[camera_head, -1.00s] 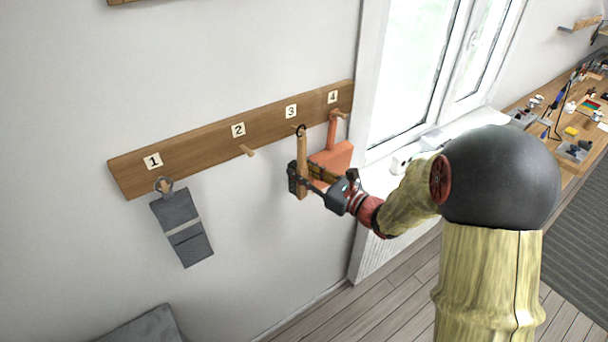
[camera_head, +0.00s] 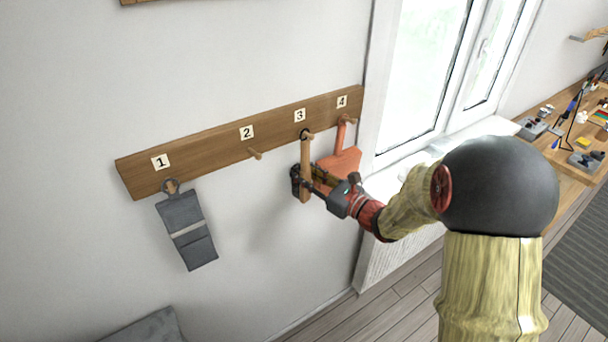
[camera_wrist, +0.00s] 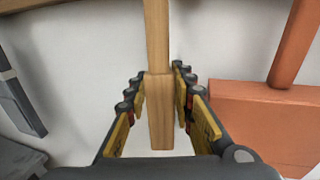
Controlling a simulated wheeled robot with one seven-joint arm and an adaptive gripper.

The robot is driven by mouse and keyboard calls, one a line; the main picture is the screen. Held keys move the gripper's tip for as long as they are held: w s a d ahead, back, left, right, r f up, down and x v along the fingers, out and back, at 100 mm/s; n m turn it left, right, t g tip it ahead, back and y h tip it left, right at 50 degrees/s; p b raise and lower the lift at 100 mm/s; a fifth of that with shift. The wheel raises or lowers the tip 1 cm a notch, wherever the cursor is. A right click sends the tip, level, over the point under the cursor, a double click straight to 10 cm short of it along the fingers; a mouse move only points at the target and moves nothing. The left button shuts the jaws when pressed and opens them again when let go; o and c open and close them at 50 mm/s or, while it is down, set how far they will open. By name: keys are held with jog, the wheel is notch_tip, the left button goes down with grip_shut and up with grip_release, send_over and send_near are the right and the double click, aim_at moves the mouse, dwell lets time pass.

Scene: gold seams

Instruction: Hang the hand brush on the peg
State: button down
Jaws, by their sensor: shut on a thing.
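The hand brush (camera_head: 306,160) is a pale wooden bar with a dark loop at its top, hanging upright in front of the wall. My gripper (camera_head: 307,184) is shut on its lower part. In the wrist view the wooden brush (camera_wrist: 160,100) stands between the fingers of my gripper (camera_wrist: 160,108). The loop is at the peg (camera_head: 309,132) under label 3; I cannot tell whether it is around the peg or only in front of it. The wooden peg board (camera_head: 210,145) carries labels 1 to 3 and a further label 4.
A grey folded item (camera_head: 186,230) hangs by a ring under label 1. The peg (camera_head: 255,154) under label 2 is bare. An orange dustpan-like item (camera_head: 345,160) hangs under label 4, close to the right of my gripper. The window (camera_head: 420,80) lies to the right.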

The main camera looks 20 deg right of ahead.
jog(key=c, duration=1.5)
grip_release()
jog(key=shift+o, duration=0.2)
jog(key=v, duration=1.2)
